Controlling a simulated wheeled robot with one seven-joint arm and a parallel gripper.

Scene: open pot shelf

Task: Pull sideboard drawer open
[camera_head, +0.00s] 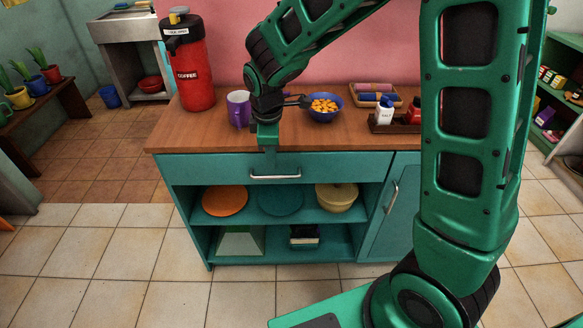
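The teal sideboard (190,168) stands in front of me with a brown wooden top. Its wide drawer (335,166) sits under the top, and its front looks flush with the cabinet. A pale bar handle (288,177) runs across the drawer front. My gripper (270,162) points down in front of the drawer, with its tip just above the left part of the handle. I cannot tell whether it touches the handle. The fingers blend with the teal front, so their opening does not show.
A red coffee dispenser (190,70), purple mug (239,108), blue bowl of orange pieces (325,114) and brown tray with salt shaker (385,112) stand on top. Open shelves below hold an orange plate (225,201) and yellow pot (337,197). The tiled floor in front is clear.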

